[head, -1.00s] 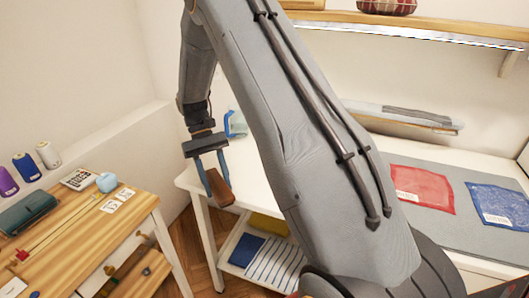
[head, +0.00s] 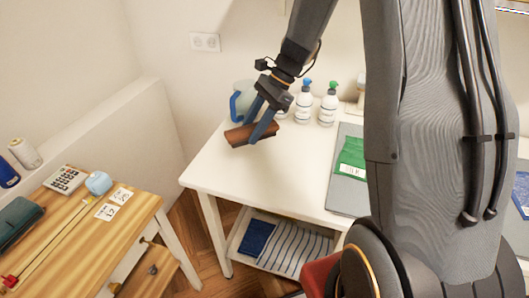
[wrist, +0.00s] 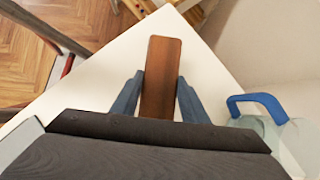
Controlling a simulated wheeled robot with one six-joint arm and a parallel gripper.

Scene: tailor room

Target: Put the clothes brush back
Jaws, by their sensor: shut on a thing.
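The clothes brush (head: 238,136) is a brown wooden block. My gripper (head: 260,124) is shut on it, with one blue-grey finger on each side. In the head view it is over the left part of the white table (head: 215,171). In the wrist view the brush (wrist: 161,75) lies lengthwise between my fingers (wrist: 158,98), over the table's corner. I cannot tell whether the brush touches the table top. Its underside is hidden.
A clear jug with a blue handle (head: 236,106) stands close behind my gripper. Spray bottles (head: 304,104) stand to its right. The table's front left is bare. A wooden desk (head: 75,240) stands at left.

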